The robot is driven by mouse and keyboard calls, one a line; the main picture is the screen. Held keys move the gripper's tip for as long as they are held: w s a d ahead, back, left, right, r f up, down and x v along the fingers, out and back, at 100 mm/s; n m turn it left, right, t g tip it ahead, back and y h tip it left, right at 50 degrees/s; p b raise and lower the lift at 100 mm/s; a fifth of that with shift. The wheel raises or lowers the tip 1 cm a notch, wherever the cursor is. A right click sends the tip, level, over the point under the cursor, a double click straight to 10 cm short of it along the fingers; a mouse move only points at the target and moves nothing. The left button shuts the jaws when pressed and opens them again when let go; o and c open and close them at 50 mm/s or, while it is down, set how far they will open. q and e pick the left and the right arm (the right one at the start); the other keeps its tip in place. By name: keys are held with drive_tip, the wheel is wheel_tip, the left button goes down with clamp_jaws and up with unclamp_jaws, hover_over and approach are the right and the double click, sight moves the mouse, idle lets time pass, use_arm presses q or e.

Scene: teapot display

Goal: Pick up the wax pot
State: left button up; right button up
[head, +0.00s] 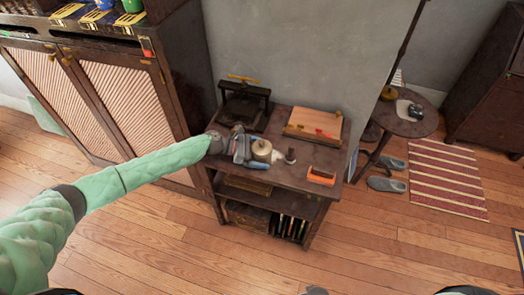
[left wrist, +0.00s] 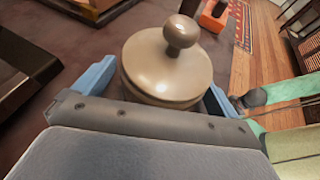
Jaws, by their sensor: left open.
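The wax pot (head: 262,147) is a beige, round, lidded pot on the top of a small dark wooden table (head: 285,178). In the left wrist view the pot (left wrist: 165,68) fills the middle, with a round knob on its lid. My left gripper (head: 256,156) is at the pot, its blue fingers open on either side of it. In the left wrist view the gripper (left wrist: 155,90) has one finger left and one right of the pot; contact cannot be told. The pot's lower part is hidden. My right gripper is out of view.
An orange holder (head: 321,175) is near the table's front right. A wooden board (head: 313,125) lies behind, and a dark press (head: 243,105) stands at the back left. A slatted cabinet (head: 125,90) is left.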

use_arm(q)
drive_tip(key=shift+d+f, duration=0.1)
drive_tip(key=shift+d, duration=0.1)
drive_tip(key=shift+c, duration=0.3)
drive_tip(key=c, duration=1.3)
drive_tip(key=shift+c, duration=0.2)
